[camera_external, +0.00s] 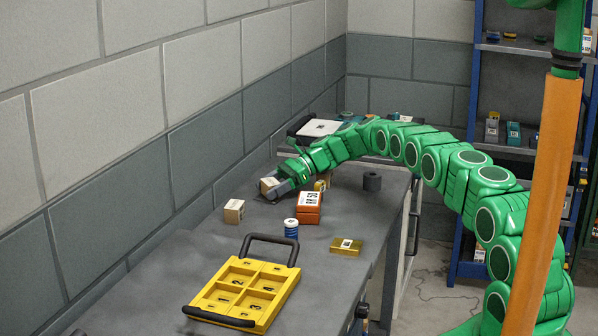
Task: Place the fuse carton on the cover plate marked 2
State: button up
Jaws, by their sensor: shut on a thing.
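My gripper (275,188) is at the far part of the grey bench, low near the wall side. It is shut on a small tan carton (268,183) with a pale label. The fingers partly hide the carton, and I cannot tell whether it touches the bench. A similar tan carton (234,211) stands apart, nearer the camera. No readable name tells which is the fuse carton. The yellow tray (209,291) with black handles lies at the near end.
A white-topped case (320,127) is behind. A blue shelf rack (470,150) stands right.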

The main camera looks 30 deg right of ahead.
jog(key=o, duration=1.1)
jog(key=shift+r, duration=0.1)
jog(key=v, duration=1.2)
